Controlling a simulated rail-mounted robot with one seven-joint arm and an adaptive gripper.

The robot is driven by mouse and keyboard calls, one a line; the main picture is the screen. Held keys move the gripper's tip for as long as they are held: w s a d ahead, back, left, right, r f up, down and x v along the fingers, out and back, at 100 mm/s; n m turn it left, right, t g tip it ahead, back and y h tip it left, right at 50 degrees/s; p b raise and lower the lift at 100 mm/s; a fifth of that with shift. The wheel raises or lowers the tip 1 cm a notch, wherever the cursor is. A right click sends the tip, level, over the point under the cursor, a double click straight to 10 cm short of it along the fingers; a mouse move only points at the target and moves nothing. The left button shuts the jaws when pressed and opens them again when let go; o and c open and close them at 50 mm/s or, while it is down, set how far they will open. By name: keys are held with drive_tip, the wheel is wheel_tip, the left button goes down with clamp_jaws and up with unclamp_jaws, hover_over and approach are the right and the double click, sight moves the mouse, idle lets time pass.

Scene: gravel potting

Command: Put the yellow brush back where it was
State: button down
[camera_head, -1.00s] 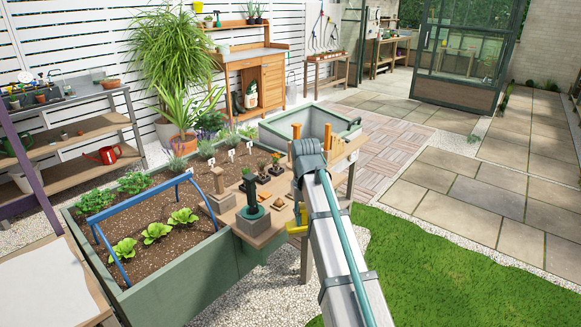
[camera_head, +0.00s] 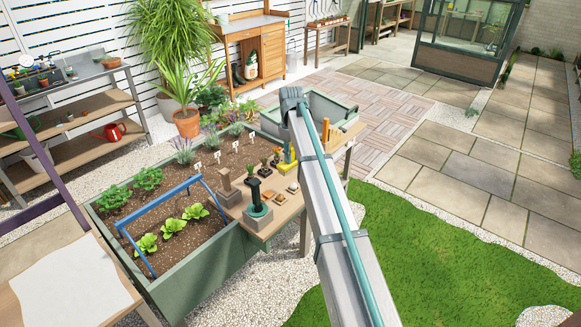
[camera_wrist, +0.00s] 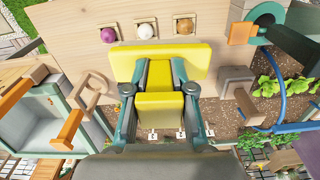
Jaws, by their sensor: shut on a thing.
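The yellow brush (camera_wrist: 158,60) is in my gripper (camera_wrist: 160,88), whose teal fingers are closed on it from both sides in the wrist view. Its wide yellow part lies across the fingertips, and a yellow block shows between the fingers. In the head view the yellow brush (camera_head: 288,160) shows just left of my arm, at the far right part of the small wooden bench (camera_head: 272,222). My gripper is mostly hidden behind my arm there. I cannot tell whether the brush touches the bench top.
A green bin (camera_head: 345,102) stands behind.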

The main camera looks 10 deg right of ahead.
drive_tip(key=shift+w+f+n, duration=0.15)
drive_tip(key=shift+w+n, duration=0.25)
drive_tip(key=shift+w, duration=0.15)
drive_tip(key=w+f+p, duration=0.2)
drive_tip(key=w+f, duration=0.2)
drive_tip(key=w+d+f+p, duration=0.1)
drive_tip(key=w+f+p, duration=0.1)
drive_tip(key=w+f, duration=0.2)
drive_tip(key=w+d+f+p, duration=0.1)
drive_tip(key=w+f+p, duration=0.1)
drive_tip(key=w+f, duration=0.2)
drive_tip(key=shift+w+d+f+p, duration=0.1)
drive_tip(key=shift+w+f+p, duration=0.05)
drive_tip(key=shift+w+p, duration=0.3)
drive_tip(key=shift+f, duration=0.25)
drive_tip(key=shift+f, duration=0.1)
drive_tip(key=shift+f, duration=0.1)
drive_tip(key=c, duration=1)
unclamp_jaws()
